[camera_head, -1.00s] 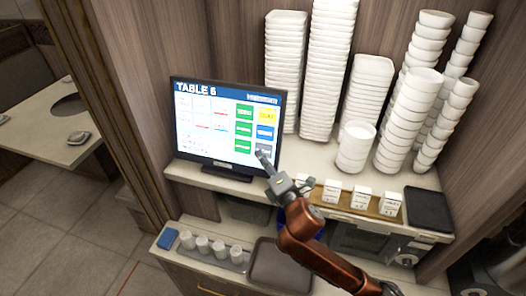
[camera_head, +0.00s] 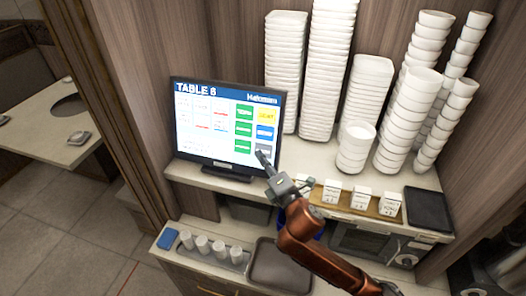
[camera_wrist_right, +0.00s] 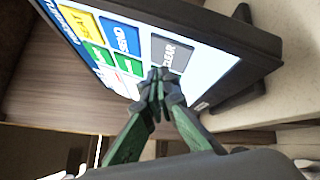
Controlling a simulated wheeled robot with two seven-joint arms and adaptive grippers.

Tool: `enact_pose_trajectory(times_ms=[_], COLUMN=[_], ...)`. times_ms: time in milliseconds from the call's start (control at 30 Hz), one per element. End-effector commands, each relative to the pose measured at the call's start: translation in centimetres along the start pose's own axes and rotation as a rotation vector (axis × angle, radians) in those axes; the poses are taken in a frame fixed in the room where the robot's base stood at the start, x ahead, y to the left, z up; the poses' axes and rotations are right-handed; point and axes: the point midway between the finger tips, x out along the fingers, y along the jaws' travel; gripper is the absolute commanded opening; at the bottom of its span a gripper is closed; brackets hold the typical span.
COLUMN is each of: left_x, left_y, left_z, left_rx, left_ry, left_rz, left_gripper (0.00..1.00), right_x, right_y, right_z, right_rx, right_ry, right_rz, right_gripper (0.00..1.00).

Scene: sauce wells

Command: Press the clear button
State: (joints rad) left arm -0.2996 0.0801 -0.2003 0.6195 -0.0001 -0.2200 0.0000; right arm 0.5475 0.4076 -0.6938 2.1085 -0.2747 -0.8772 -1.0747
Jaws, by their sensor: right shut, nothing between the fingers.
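The touch screen (camera_head: 213,110) stands on the counter with a blue "TABLE" header and rows of coloured buttons. The grey clear button (camera_head: 264,148) is at its lower right, partly behind my fingers in the head view. In the right wrist view the button (camera_wrist_right: 172,50) reads "CLEAR". My right gripper (camera_head: 263,158) is shut and empty, its tips at the button's lower edge. In the right wrist view the closed fingertips (camera_wrist_right: 160,82) overlap that edge; I cannot tell whether they touch the screen. My left gripper is not in view.
Blue (camera_wrist_right: 121,36), yellow (camera_wrist_right: 83,20) and green buttons lie beside the clear button. Tall stacks of white dishes (camera_head: 330,75) and bowls (camera_head: 405,115) stand right of the screen. A wooden tray with small white boxes (camera_head: 360,197) sits at the counter front.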

Motion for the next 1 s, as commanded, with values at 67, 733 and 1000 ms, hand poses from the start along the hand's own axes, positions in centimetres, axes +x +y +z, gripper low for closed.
enact_pose_trajectory(times_ms=[67, 733, 1000], left_x=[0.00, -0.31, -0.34], left_y=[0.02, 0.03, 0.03], left_z=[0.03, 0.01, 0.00], left_rx=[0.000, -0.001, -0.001], left_ry=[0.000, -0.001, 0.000], left_rz=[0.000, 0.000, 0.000], left_gripper=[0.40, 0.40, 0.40], right_x=[0.00, 0.58, 0.74], right_y=[0.00, -0.43, -0.55], right_z=[0.00, 0.48, 0.60], right_rx=[0.000, 0.000, 0.000], right_ry=[0.000, 0.000, 0.000], right_rz=[0.000, 0.000, 0.000], right_gripper=[0.00, 0.00, 0.00])
